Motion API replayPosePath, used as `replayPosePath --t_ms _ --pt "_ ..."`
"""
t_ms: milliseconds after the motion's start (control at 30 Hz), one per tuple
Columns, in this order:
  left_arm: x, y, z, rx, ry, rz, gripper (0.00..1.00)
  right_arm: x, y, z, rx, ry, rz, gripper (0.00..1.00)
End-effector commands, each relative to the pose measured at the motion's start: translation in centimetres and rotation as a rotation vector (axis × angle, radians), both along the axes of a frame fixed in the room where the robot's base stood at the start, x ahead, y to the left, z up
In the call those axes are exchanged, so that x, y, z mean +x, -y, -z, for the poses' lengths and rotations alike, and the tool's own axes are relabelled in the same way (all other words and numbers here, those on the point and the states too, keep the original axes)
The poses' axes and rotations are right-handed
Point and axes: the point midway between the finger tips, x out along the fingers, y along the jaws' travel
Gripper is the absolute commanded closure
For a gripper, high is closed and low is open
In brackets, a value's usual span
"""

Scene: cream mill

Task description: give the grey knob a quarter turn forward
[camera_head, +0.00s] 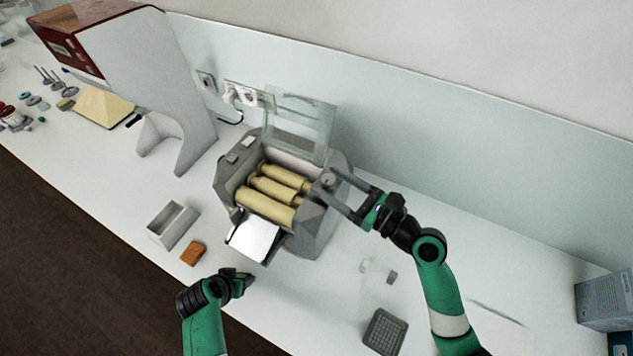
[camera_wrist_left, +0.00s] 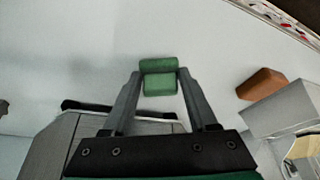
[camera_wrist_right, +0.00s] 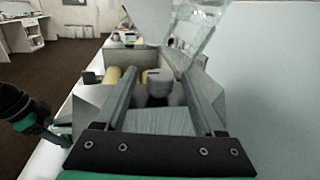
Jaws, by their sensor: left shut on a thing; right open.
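The mill (camera_head: 322,228) stands mid-bench with several cream-coloured rollers (camera_head: 265,205) in its top. The grey knob (camera_wrist_right: 158,84) is a short dark-grey cylinder on the mill's right side; in the head view (camera_head: 328,179) it is small and partly covered by my fingers. My right gripper (camera_head: 329,188) is open at the knob, with one finger to each side of it in the right wrist view (camera_wrist_right: 160,78). I cannot tell whether they touch it. My left gripper (camera_head: 246,281) is shut on a green block (camera_wrist_left: 159,82) in front of the mill.
The mill's clear guard (camera_head: 300,122) stands raised behind the rollers. A metal tray (camera_head: 255,236) slopes from its front. An orange-brown block (camera_head: 193,253) and a grey open box (camera_head: 173,226) lie left. A dark grid pad (camera_head: 385,332) and small pieces lie right.

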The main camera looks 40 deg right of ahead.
Motion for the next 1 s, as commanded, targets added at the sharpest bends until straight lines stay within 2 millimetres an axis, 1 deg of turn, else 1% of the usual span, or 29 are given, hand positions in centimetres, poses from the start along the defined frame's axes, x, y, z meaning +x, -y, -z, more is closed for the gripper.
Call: replayPosePath --t_ms 33,133,367,400,567,700,767,800,1000 --pt "0.0 0.0 0.29 0.0 0.0 0.0 0.94 0.58 -0.12 0.13 -0.001 0.001 -0.002 0.3" --pt "0.0 0.0 0.35 0.0 0.0 0.0 0.94 1.2 -0.16 0.02 0.0 0.001 0.0 0.3" --pt "0.0 0.0 0.32 0.0 0.0 0.0 0.94 1.32 -0.14 0.01 0.001 0.0 0.001 0.3" --pt "0.0 0.0 0.32 0.0 0.0 0.0 0.94 1.32 -0.14 0.02 0.001 0.0 0.001 0.31" --pt "0.0 0.0 0.33 0.0 0.0 0.0 0.94 1.3 -0.14 0.02 0.0 0.0 0.0 0.6" --pt "0.0 0.0 0.33 0.0 0.0 0.0 0.94 1.3 -0.14 0.03 0.0 0.0 0.0 0.85" --pt "0.0 0.0 0.32 0.0 0.0 0.0 0.94 1.29 -0.14 0.03 0.0 0.0 0.0 0.96" --pt "0.0 0.0 0.32 0.0 0.0 0.0 0.94 1.29 -0.14 0.03 0.0 0.0 0.0 1.0" --pt "0.0 0.0 0.13 0.0 0.0 0.0 0.94 1.31 -0.14 -0.04 0.001 -0.001 0.003 1.0"
